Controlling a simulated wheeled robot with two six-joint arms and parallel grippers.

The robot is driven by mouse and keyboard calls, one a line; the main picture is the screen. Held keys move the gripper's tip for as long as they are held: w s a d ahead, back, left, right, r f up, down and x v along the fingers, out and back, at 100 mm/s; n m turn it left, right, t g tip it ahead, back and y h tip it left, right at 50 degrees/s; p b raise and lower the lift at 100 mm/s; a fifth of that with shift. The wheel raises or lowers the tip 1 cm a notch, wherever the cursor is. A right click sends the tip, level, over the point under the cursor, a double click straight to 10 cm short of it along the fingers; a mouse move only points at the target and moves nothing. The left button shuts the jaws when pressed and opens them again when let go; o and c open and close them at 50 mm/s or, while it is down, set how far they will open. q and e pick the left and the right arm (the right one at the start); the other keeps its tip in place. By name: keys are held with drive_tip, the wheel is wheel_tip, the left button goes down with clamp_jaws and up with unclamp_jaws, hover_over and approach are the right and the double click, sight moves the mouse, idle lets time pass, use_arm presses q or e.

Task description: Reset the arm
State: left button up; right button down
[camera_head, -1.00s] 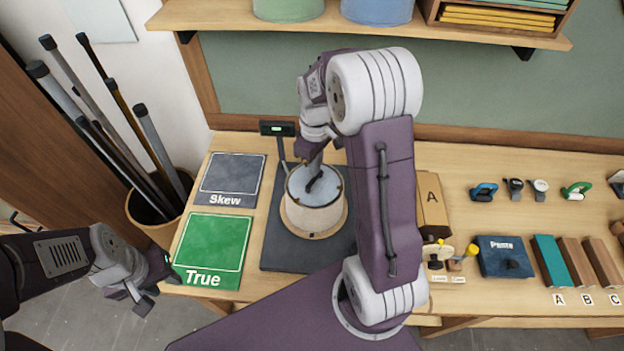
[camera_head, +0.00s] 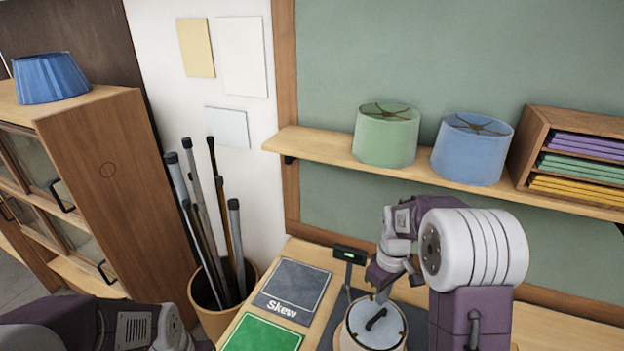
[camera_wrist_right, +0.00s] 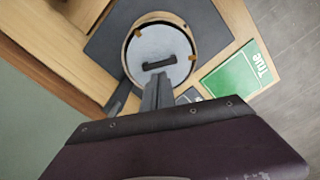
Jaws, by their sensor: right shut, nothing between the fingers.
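My right gripper (camera_head: 383,294) is shut and empty, just above the round wooden drum (camera_head: 350,340) with its pale grey lid. In the right wrist view the narrow closed fingers (camera_wrist_right: 158,92) point at the lid (camera_wrist_right: 150,50), close to its black handle (camera_wrist_right: 159,63). They do not grip the handle; whether they touch the lid I cannot tell. The drum stands on a dark mat (camera_wrist_right: 205,25). My left arm comes in at the lower left of the head view, and its fingers are out of the frame.
A grey Skew card (camera_head: 292,285) and a green True card (camera_head: 262,335) lie left of the mat. A bin (camera_head: 215,318) of rods stands left of the bench. Green (camera_head: 386,138) and blue (camera_head: 472,152) lampshades sit on the shelf; another blue shade (camera_head: 48,80) tops the cabinet.

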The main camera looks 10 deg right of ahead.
drive_tip(key=s+a+m+t, duration=0.3)
drive_tip(key=s+a+m, duration=0.35)
drive_tip(key=s, duration=0.35)
wheel_tip(320, 180, down, 14)
drive_tip(key=s+g+b, duration=0.1)
drive_tip(key=s+b, duration=0.1)
drive_tip(key=b, duration=1)
drive_tip(key=shift+s+a+n+g+b, duration=0.35)
drive_tip(key=shift+a+g, duration=0.05)
drive_tip(key=shift+a, duration=0.05)
drive_tip(key=shift+w, duration=0.1)
